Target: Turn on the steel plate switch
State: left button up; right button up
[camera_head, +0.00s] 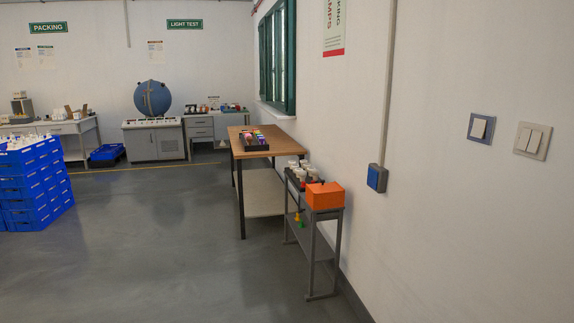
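On the right wall, a single white rocker switch sits in a grey-blue plate that looks like steel (471,133). Its rocker (479,128) faces the room and seems slightly tilted; I cannot tell whether it is on or off. To its right is a double rocker switch in a beige plate (518,149). Lower and to the left, a blue box switch (376,178) hangs at the foot of a wall conduit. Neither of my grippers is in view, and nothing touches the switches.
A narrow grey cart (313,253) with an orange box (325,195) and a tray of white pieces stands along the wall. Behind it is a wooden-topped table (245,153). Blue crates (32,190) are stacked at left. The grey floor (170,250) between is clear.

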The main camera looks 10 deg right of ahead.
aim_at(478, 128)
jog(key=z, duration=1.4)
